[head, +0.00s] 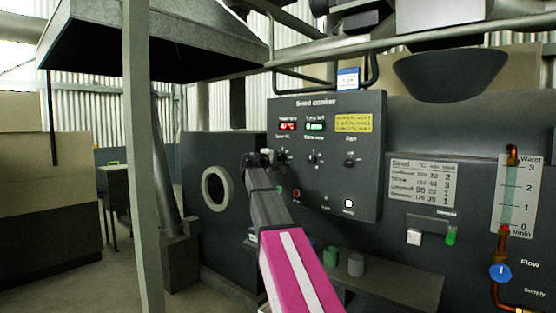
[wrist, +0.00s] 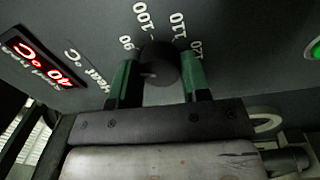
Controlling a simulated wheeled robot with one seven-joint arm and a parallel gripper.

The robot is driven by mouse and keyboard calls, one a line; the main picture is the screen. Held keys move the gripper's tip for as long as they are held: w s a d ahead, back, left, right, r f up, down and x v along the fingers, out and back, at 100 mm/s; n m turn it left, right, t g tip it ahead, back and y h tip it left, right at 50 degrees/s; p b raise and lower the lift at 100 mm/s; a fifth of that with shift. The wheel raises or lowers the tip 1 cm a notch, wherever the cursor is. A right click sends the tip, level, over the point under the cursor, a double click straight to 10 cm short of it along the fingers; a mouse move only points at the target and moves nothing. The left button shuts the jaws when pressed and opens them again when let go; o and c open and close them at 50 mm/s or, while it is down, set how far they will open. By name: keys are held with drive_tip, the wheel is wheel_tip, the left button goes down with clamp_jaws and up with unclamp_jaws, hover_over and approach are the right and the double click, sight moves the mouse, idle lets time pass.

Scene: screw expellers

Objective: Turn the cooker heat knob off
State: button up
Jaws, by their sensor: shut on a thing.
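The Seed cooker panel (head: 335,185) is a dark box on the cooker's side. Its heat knob (wrist: 158,63) is dark and round, with numbers such as 90, 100, 110 and 120 around it and a "Heat °C" label beside it. My gripper (wrist: 158,72) has its two green fingers on either side of the knob, shut on it. In the head view my gripper (head: 267,158) is at the panel's left knob and largely hides it. I cannot tell the knob's exact setting. The red display (wrist: 40,60) beside it reads about 40 °C.
Two more knobs, the middle knob (head: 315,158) and the fan knob (head: 350,162), sit to the right on the panel. A red button (head: 296,193) is below. A grey post (head: 142,150) stands left of my arm.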

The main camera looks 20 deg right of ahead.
drive_tip(key=shift+n+t, duration=0.3)
drive_tip(key=shift+n, duration=1.8)
drive_tip(key=o, duration=0.9)
drive_tip(key=v, duration=1.1)
drive_tip(key=shift+r, duration=0.2)
